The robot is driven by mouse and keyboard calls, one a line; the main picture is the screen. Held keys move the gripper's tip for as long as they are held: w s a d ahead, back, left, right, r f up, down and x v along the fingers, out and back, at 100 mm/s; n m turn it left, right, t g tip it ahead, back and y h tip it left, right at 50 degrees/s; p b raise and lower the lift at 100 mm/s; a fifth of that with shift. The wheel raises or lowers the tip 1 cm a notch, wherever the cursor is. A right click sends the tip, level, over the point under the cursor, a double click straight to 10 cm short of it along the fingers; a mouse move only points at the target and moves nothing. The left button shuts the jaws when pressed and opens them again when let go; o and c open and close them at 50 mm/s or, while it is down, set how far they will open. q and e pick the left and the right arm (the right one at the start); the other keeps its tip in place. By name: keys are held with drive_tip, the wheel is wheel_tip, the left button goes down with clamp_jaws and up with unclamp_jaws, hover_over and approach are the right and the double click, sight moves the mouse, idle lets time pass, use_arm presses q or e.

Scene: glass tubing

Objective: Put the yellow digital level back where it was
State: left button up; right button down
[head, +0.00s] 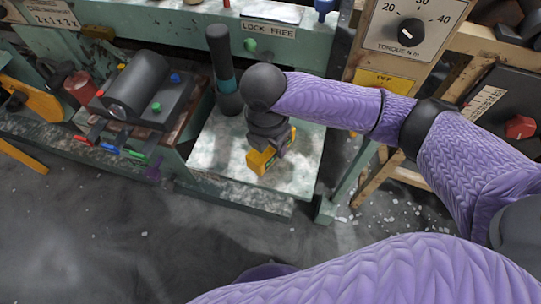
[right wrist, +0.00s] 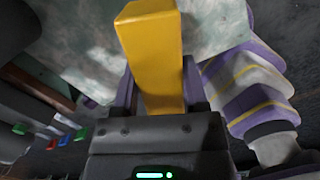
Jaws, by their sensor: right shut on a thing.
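The yellow digital level (head: 260,162) is in my right gripper (head: 272,147), over the front part of a pale green, worn bench top (head: 304,151). In the right wrist view the level (right wrist: 152,55) stands out from between the two fingers as a yellow block. The right gripper (right wrist: 160,95) is shut on it. From these views I cannot tell whether the level touches the bench top. My left gripper is not in view.
A dark upright handle with a teal band (head: 224,80) stands behind my gripper. A black cylinder device (head: 138,84) with coloured knobs is to the left. A torque dial panel (head: 412,30) is at the back right. Bare bench top lies around the level.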

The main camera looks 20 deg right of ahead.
sight(271, 154)
wheel_tip(271, 154, down, 4)
drive_tip(key=shift+f+b, duration=0.1)
drive_tip(key=shift+b, duration=0.85)
drive_tip(key=shift+r, duration=0.2)
drive_tip(key=shift+f, duration=0.15)
drive_tip(key=shift+c, duration=1.9)
unclamp_jaws()
drive_tip(key=shift+o, duration=1.3)
